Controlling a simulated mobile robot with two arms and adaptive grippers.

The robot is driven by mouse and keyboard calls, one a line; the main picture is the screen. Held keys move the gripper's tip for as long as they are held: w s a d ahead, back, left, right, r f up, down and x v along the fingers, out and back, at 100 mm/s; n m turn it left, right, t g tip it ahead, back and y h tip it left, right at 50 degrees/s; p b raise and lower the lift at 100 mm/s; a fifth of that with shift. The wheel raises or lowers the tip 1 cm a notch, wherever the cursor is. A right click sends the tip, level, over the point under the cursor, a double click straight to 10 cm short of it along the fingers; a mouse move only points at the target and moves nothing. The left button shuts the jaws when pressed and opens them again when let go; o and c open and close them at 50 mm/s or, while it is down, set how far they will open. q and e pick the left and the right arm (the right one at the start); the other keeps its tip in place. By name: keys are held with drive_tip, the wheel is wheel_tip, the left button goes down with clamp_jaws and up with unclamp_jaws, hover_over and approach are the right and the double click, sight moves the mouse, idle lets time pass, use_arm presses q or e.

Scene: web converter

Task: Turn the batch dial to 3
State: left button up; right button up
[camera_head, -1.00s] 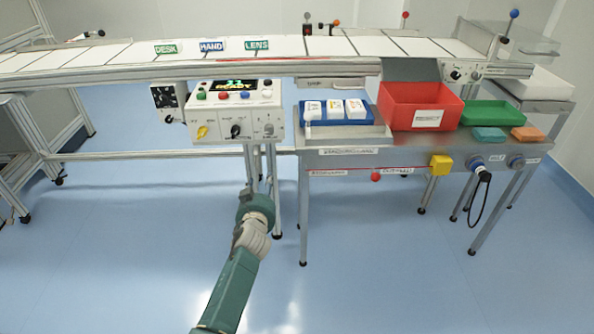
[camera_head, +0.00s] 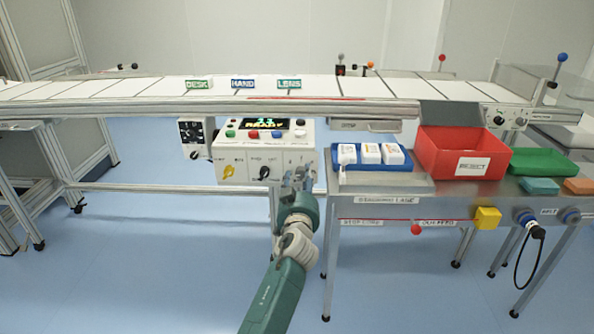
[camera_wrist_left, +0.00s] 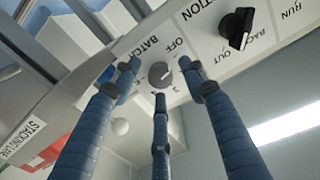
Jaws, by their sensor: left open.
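The batch dial (camera_wrist_left: 160,74) is a small grey knob on the white control panel, beside the word BATCH in the left wrist view. OFF and a 3 are printed around it; its exact setting is hard to read. My left gripper (camera_wrist_left: 158,75) is open, with fingers on both sides of the dial and a third below it in the picture; contact cannot be told. In the head view my left gripper (camera_head: 298,180) is at the right end of the control box (camera_head: 240,172), hiding the dial. My right gripper is not in view.
A black knob (camera_wrist_left: 237,28) sits near the dial on the same panel. The conveyor (camera_head: 130,92) runs above. A steel table with a red bin (camera_head: 437,152) stands to the right.

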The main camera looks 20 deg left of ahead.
use_arm(q)
drive_tip(key=shift+w, duration=0.4)
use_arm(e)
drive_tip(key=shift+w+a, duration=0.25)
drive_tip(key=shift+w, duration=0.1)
use_arm(q)
drive_tip(key=shift+r, duration=0.1)
clamp_jaws()
